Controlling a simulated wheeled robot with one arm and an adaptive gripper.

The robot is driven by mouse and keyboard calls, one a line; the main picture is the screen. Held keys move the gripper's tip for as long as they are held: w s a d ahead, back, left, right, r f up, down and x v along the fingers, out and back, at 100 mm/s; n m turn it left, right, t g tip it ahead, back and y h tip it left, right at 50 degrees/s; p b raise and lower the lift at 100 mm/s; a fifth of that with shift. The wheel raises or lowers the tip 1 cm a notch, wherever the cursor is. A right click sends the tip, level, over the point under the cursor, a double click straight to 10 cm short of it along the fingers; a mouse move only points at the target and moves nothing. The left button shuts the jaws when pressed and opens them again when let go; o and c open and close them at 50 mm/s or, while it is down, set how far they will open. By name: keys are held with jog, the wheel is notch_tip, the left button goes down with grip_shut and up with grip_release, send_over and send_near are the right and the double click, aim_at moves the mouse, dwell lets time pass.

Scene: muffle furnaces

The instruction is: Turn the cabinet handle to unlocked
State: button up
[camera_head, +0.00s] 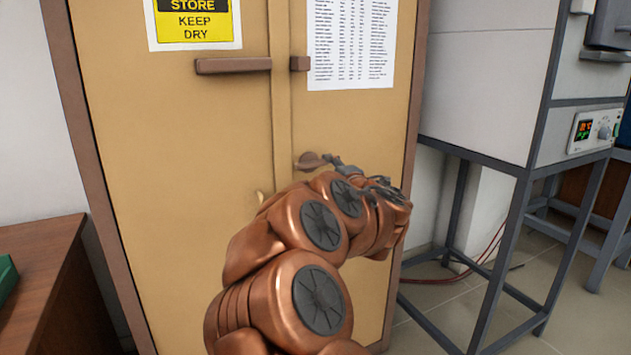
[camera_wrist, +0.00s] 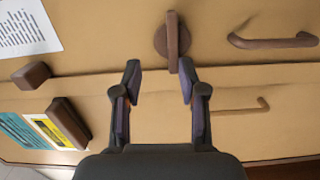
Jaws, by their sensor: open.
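The tan cabinet (camera_head: 180,150) stands in front of me. Its brown turn handle (camera_head: 310,161), a lever on a round base, sits on the right door and lies across it, roughly horizontal. In the wrist view the handle (camera_wrist: 172,42) is just beyond my fingertips, its near end between them in the picture and closer to the right finger. I cannot tell whether it touches. My gripper (camera_wrist: 159,75) is open and empty, facing the door. In the head view my gripper (camera_head: 350,172) is beside the handle, partly hidden by my arm.
A brown bar (camera_head: 232,66) and a small block (camera_head: 300,63) project from the doors above. Pull handles (camera_wrist: 272,40) (camera_wrist: 240,108) sit below the turn handle. A grey metal stand (camera_head: 525,180) is at the right, a wooden desk (camera_head: 40,260) at the left.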

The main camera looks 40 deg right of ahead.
aim_at(313, 166)
jog(key=shift+n+y, duration=0.6)
jog(key=shift+n, duration=0.1)
jog(key=shift+f+b+x, duration=0.2)
jog(key=shift+f+x, duration=0.05)
jog(key=shift+x, duration=1.05)
jog(key=shift+f+b+x, duration=0.15)
jog(key=shift+f+x, duration=0.15)
jog(key=shift+x, duration=1.05)
jog(key=shift+f+b+x, duration=0.2)
jog(key=shift+f+x, duration=0.05)
jog(key=shift+x, duration=1.05)
jog(key=shift+a, duration=0.1)
grip_shut()
